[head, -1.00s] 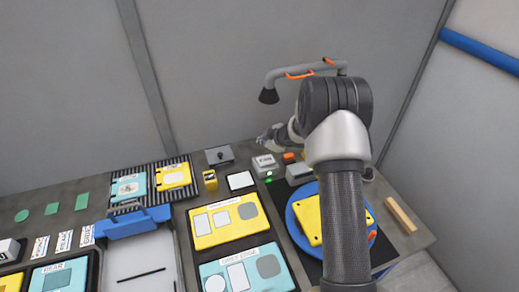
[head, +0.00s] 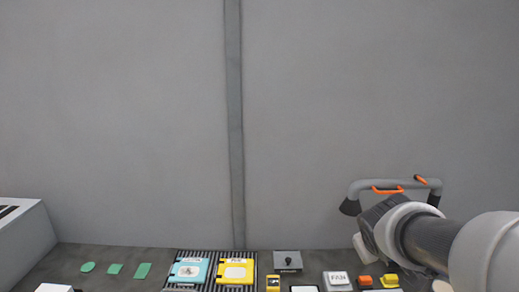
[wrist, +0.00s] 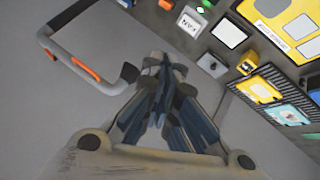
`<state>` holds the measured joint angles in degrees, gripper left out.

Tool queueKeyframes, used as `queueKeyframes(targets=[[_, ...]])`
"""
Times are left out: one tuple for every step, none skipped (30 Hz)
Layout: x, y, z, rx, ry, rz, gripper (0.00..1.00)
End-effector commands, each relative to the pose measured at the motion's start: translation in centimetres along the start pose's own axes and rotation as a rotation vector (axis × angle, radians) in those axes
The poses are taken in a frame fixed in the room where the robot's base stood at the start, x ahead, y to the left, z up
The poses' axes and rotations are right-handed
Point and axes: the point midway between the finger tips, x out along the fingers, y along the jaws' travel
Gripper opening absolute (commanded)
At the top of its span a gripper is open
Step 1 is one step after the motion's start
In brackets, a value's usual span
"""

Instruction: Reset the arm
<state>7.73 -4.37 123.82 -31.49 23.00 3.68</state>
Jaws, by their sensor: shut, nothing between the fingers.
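My gripper (wrist: 158,100) is in the middle of the wrist view, its fingers drawn together with nothing between them. It hangs over bare grey surface, apart from the objects around it. In the head view my arm reaches in from the lower right, and the fingers are hidden behind its wrist end.
A grey pipe arm with orange handles (head: 358,186) stands behind my arm. A white FAN button (head: 338,278), an orange block (head: 365,281) and a yellow block (head: 390,281) sit nearby. Cyan (head: 188,270) and yellow (head: 235,271) plates lie on a black rack.

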Motion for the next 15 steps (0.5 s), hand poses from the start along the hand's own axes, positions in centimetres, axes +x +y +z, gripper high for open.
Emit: queueKeyframes(targets=[[-2.1,-1.0,1.7,0.040,-0.015,-0.013,0.00],[-3.2,-1.7,2.8,0.063,-0.029,-0.025,0.00],[-4.6,-2.6,4.3,0.093,-0.050,-0.043,0.00],[-5.6,-3.4,5.5,0.116,-0.064,-0.058,0.00],[-6.6,-4.2,6.6,0.138,-0.078,-0.075,0.00],[-7.8,-5.4,8.2,0.165,-0.096,-0.101,0.00],[-8.7,-6.3,9.4,0.184,-0.110,-0.121,0.00],[-9.4,-7.2,10.6,0.201,-0.124,-0.142,0.00],[-10.4,-8.4,12.0,0.221,-0.141,-0.170,0.00],[-11.1,-9.2,13.0,0.234,-0.152,-0.191,0.00],[-11.7,-10.1,14.0,0.247,-0.164,-0.212,0.00],[-12.4,-11.1,15.1,0.261,-0.176,-0.238,0.00],[-12.8,-11.8,15.9,0.269,-0.184,-0.256,0.00],[-13.2,-12.4,16.6,0.277,-0.193,-0.273,0.00],[-13.7,-13.1,17.3,0.284,-0.202,-0.291,0.00]])
